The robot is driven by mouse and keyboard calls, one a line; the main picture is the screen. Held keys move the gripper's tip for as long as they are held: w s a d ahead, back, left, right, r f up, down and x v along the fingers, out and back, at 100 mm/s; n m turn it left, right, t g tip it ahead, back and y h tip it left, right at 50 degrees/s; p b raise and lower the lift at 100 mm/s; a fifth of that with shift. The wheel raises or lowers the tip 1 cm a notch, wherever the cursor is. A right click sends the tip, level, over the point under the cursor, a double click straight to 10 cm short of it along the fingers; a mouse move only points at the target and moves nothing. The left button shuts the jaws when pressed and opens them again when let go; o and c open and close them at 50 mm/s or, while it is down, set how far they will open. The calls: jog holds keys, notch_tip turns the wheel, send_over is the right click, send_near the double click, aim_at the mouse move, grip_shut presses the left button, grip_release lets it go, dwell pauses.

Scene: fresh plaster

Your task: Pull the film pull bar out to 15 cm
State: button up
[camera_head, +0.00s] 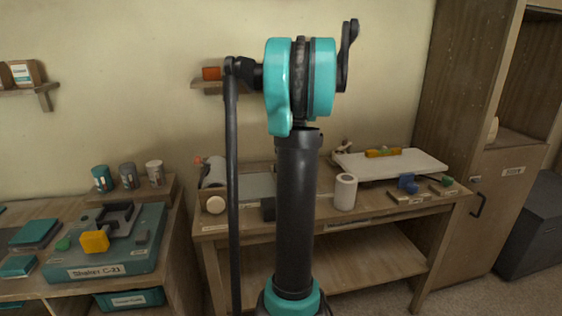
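I cannot make out the film pull bar for certain. On the middle bench (400,207), a grey-and-white roll-like device (214,172) stands at the left end, with a pale round knob (216,205) in front. A grey flat panel (257,186) lies beside it, and a dark block (268,208) sits at its front edge, partly behind my black column. A white roll (345,192) stands upright right of the column. My arm's teal and black links cross the middle of the view, hiding part of the bench. My gripper's fingers do not show.
A white board (420,164) with a yellow item (383,153) lies at the bench's back right. Small blue (407,182) and green (446,181) pieces sit in front. A left table holds a teal fixture (110,262) and several cups. A tall wooden cabinet (485,215) stands right.

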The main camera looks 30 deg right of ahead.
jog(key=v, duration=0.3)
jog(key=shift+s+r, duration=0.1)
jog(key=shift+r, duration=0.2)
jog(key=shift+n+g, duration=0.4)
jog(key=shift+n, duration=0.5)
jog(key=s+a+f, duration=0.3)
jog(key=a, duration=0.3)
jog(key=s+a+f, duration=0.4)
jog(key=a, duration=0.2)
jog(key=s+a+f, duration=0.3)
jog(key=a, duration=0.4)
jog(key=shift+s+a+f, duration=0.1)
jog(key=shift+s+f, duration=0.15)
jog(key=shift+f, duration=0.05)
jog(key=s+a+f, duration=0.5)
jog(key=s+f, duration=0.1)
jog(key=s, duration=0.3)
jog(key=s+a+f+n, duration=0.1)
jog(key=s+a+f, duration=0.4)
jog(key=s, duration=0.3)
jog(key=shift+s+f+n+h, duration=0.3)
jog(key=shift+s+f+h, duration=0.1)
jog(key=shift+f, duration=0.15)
